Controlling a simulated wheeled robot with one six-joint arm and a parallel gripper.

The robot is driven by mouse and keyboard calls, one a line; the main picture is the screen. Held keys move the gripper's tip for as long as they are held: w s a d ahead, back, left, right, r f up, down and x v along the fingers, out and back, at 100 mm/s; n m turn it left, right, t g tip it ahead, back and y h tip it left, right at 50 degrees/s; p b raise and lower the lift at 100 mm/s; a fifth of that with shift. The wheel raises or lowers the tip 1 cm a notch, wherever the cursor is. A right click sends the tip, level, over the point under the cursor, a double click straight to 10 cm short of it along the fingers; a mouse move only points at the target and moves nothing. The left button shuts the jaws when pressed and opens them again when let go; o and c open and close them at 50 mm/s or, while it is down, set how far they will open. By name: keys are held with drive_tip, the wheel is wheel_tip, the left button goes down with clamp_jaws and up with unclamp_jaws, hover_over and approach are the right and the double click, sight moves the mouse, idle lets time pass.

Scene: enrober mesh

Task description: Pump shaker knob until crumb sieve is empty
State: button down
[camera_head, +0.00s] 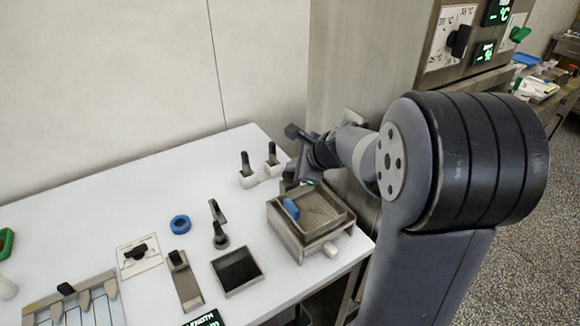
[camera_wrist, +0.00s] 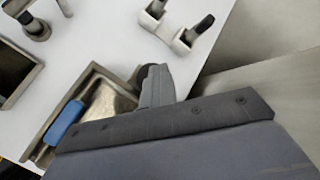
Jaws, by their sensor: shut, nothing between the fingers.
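The crumb sieve (camera_head: 322,208) looks like a square metal tray with a ribbed brown floor, set on a box near the table's right edge. A blue block (camera_head: 291,208) sits at its left side. A pale round knob (camera_head: 331,249), perhaps the shaker knob, sticks out of the box's near right side. My gripper (camera_head: 291,182) is at the sieve's far left corner, partly hidden by my wrist. In the wrist view my gripper (camera_wrist: 155,84) is shut and empty over the sieve's edge. The sieve (camera_wrist: 108,100) shows a speckled tan inside; I cannot tell whether crumbs lie there.
Two dark-handled holders (camera_head: 258,174) stand behind the sieve. A dark square tray (camera_head: 238,271), a blue ring (camera_head: 180,224) and small tools lie to the left. A steel cabinet (camera_head: 365,60) rises behind my arm. The table's back left is clear.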

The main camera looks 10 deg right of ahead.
drive_tip(key=shift+r+p, duration=1.55)
drive_tip(key=shift+r, duration=0.1)
drive_tip(key=shift+r, duration=0.15)
wheel_tip(320, 180, up, 5)
drive_tip(key=p, duration=0.4)
